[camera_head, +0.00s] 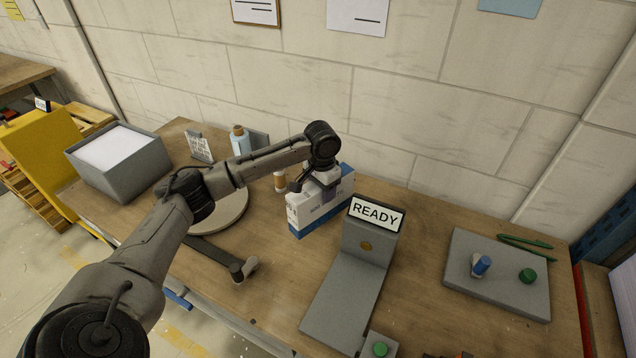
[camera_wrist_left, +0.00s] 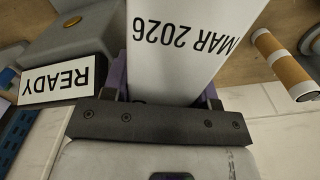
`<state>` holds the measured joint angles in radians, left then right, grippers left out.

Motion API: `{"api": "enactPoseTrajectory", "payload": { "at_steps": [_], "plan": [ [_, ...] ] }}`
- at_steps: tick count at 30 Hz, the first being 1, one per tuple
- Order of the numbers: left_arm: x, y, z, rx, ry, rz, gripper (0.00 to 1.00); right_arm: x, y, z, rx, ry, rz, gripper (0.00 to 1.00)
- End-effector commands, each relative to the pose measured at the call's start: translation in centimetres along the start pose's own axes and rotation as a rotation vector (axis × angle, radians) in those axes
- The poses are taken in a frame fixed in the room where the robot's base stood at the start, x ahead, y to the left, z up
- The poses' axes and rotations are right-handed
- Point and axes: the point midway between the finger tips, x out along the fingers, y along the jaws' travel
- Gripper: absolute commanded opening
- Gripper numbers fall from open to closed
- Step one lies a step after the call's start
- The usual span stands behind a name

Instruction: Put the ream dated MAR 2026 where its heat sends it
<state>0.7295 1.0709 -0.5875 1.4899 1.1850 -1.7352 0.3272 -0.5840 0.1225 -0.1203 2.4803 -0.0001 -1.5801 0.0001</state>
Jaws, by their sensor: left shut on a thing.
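The ream (camera_head: 306,218) is a white and blue block standing upright near the middle of the wooden table, left of the READY device. In the left wrist view the ream (camera_wrist_left: 185,65) shows "MAR 2026" in black on its white face. My left gripper (camera_head: 321,184) is shut on its upper part, from above. I cannot tell whether the ream touches the table. The grey device (camera_head: 345,290) has a flat plate, an upright back with a brass-coloured disc, and a READY sign (camera_head: 376,213). The sign also shows in the left wrist view (camera_wrist_left: 55,82). My right gripper is out of view.
A round turntable (camera_head: 232,221) lies left of the ream. A grey bin (camera_head: 125,178) with white paper stands at the far left, beside a yellow container (camera_head: 45,150). A green button (camera_head: 380,349) is at the front. A grey board (camera_head: 497,290) holds small items at right.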

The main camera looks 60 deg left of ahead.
Motion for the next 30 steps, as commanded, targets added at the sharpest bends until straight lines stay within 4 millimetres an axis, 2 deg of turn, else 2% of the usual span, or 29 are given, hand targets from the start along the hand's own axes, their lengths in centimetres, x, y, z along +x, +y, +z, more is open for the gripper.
{"api": "enactPoseTrajectory", "payload": {
  "at_steps": [3,7,19,30],
  "plan": [
    [2.1,0.0,-0.1,-0.001,0.003,0.001,0.00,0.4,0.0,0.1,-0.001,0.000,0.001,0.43],
    [3.8,0.0,-0.1,-0.001,0.004,0.000,0.00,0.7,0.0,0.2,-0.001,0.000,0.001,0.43],
    [6.0,0.0,-0.1,0.000,0.006,0.001,0.00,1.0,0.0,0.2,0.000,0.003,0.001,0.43],
    [10.7,0.0,-0.1,-0.002,0.005,0.000,0.00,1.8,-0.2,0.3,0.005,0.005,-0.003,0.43]
  ]
}}
